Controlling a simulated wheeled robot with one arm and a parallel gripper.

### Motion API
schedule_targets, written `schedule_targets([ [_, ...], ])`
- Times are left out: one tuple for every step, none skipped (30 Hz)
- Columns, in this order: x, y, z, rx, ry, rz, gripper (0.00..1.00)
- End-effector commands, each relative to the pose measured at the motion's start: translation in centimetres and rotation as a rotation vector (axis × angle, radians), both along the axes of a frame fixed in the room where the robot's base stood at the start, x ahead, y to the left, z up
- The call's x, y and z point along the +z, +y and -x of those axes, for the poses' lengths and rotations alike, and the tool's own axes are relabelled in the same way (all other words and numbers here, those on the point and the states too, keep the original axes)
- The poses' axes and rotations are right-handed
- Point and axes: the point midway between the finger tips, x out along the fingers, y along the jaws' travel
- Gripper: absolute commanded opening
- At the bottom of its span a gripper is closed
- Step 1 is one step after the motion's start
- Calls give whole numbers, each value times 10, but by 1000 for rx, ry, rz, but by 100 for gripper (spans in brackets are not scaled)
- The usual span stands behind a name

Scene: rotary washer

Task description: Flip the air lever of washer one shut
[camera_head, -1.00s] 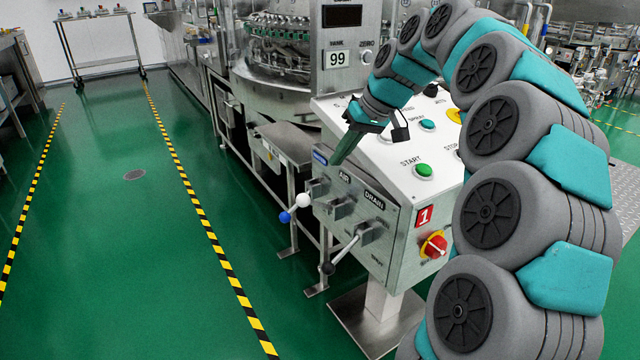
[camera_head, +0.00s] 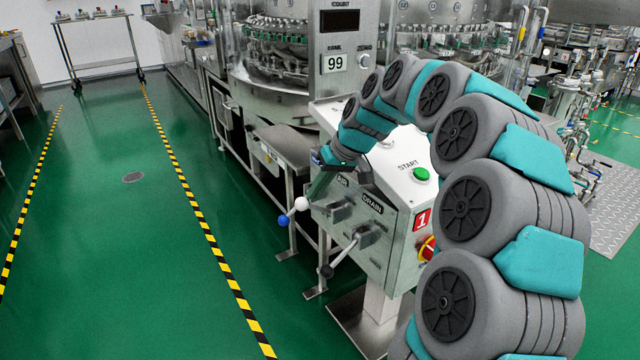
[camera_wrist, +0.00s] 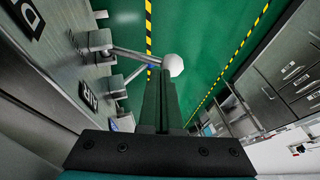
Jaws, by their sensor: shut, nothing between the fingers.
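The air lever ends in a white ball (camera_head: 302,203) and sticks out to the left from the valve block below the AIR label (camera_head: 342,181). It also shows in the wrist view, where the white ball (camera_wrist: 173,65) sits on a grey rod. My gripper (camera_head: 314,190) is shut and empty, pointing down in front of the panel just above the white ball. In the wrist view the tips of my gripper (camera_wrist: 161,72) appear right beside the ball; I cannot tell whether they touch. My fingers hide part of the panel's left end.
A blue-ball lever (camera_head: 284,220) is close on the left of the white one. The black-ball drain lever (camera_head: 327,270) hangs lower right. The control box carries a red "1" plate (camera_head: 422,219) and a green START button (camera_head: 421,174). Green floor is open to the left.

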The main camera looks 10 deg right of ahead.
Motion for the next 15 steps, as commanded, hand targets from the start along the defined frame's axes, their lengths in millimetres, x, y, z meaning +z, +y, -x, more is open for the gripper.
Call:
schedule_targets([
  [0, 0, 0, 0, 0, 0, 0],
  [0, 0, 0, 0, 0, 0, 0],
  [0, 0, 0, 0, 0, 0, 0],
  [0, 0, 0, 0, 0, 0, 0],
  [0, 0, 0, 0, 0, 0, 0],
  [0, 0, 0, 0, 0, 0, 0],
  [0, 0, 0, 1, -1, 1, 0],
  [0, 0, 0, 0, -1, 2, 0],
  [0, 0, 0, 1, -2, 5, 0],
  [-1, 1, 1, 1, -3, 9, 0],
  [-1, 1, 1, 1, -5, 14, 0],
  [-2, 2, 1, 2, -7, 22, 0],
  [-3, 3, 1, 1, -10, 31, 0],
  [-3, 4, 2, 1, -12, 38, 0],
  [-4, 5, 2, 1, -14, 46, 0],
])
